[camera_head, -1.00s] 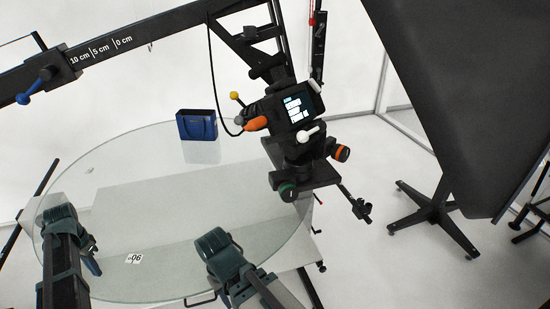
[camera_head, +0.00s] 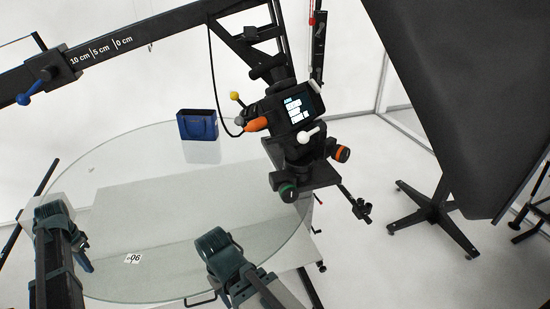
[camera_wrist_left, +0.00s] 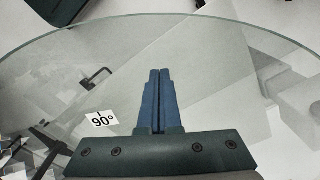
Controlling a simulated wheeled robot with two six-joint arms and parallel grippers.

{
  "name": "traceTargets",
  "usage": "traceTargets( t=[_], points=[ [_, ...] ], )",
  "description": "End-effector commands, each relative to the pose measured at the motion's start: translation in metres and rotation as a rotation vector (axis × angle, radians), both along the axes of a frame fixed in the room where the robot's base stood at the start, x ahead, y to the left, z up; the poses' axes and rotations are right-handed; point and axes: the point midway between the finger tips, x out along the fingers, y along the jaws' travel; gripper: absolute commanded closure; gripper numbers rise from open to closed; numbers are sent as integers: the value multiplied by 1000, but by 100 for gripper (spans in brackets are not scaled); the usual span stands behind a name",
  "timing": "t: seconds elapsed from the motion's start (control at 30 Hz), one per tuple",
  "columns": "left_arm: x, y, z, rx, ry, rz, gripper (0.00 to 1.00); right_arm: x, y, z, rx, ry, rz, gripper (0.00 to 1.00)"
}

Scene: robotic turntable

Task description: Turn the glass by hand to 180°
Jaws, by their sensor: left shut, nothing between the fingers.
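My left gripper (camera_head: 86,263) is at the front left of the glass. In the left wrist view its blue fingers (camera_wrist_left: 160,98) are together and empty, over the glass; whether they touch it I cannot tell. My right gripper (camera_head: 252,288) is by the front right edge; its fingers are not clear.
A black camera arm with a camera head (camera_head: 290,120) hangs over the right side of the glass. A large black panel (camera_head: 460,100) fills the upper right, with a black wheeled stand (camera_head: 435,210) below it. The middle of the glass is clear.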

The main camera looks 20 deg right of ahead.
Motion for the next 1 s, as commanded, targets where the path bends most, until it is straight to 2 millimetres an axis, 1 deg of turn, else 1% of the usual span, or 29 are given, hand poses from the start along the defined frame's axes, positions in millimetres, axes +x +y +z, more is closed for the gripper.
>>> traceTargets(
  t=[0.2, 0.57, 1.0],
  points=[
    [6, 8, 1, 0, 0, 0, 100, 0, 0, 1, 0, 0, 0, 53],
    [9, 11, 0, 0, 0, 0, 100, 0, 0, 0, 0, 0, 0, 53],
    [22, 27, -2, 0, 0, 1, 100, 0, 0, -2, 0, 0, 0, 53]
  ],
)
